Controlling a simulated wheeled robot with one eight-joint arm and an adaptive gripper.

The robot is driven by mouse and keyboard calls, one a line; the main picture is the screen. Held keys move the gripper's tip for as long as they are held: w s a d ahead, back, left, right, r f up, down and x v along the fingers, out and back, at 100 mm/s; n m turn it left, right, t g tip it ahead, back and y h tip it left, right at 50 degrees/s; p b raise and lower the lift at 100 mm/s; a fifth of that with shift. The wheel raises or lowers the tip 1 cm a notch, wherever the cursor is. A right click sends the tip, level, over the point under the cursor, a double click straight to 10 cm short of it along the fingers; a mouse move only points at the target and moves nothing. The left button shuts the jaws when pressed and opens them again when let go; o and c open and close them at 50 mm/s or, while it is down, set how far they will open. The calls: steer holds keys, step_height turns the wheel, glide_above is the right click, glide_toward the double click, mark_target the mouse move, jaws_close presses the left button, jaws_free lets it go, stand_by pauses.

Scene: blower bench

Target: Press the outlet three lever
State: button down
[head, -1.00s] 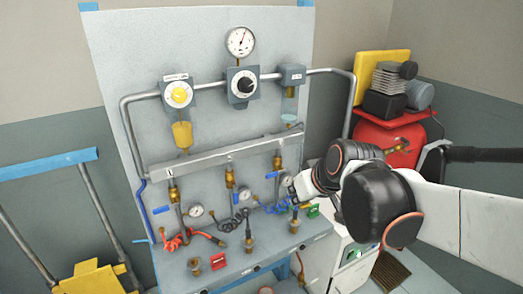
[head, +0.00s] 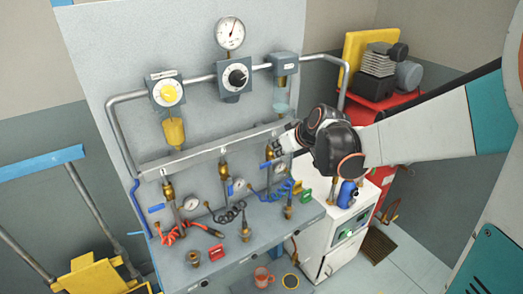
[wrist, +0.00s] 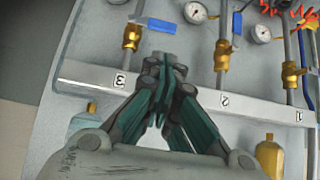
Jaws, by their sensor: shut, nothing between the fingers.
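The outlet three lever is the small blue handle (wrist: 161,25) beside the left brass valve (wrist: 132,36) in the wrist view, near the rail label "3" (wrist: 121,80). In the head view this valve sits on the right drop pipe, close to my gripper (head: 277,152), and its blue lever (head: 266,174) shows small below it. My gripper (wrist: 165,62) is shut and empty in the wrist view.
Other brass valves with blue levers stand at outlets two (wrist: 237,22) and one (head: 155,208). Gauges, coiled hoses and fittings crowd the bench below (head: 235,245).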

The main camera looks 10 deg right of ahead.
mark_target(266, 165)
steer(key=shift+f, duration=0.1)
steer(key=b+x, duration=0.2)
steer(key=x, duration=0.8)
steer(key=shift+b, duration=0.4)
steer(key=shift+a+f, duration=0.1)
steer(key=shift+a, duration=0.05)
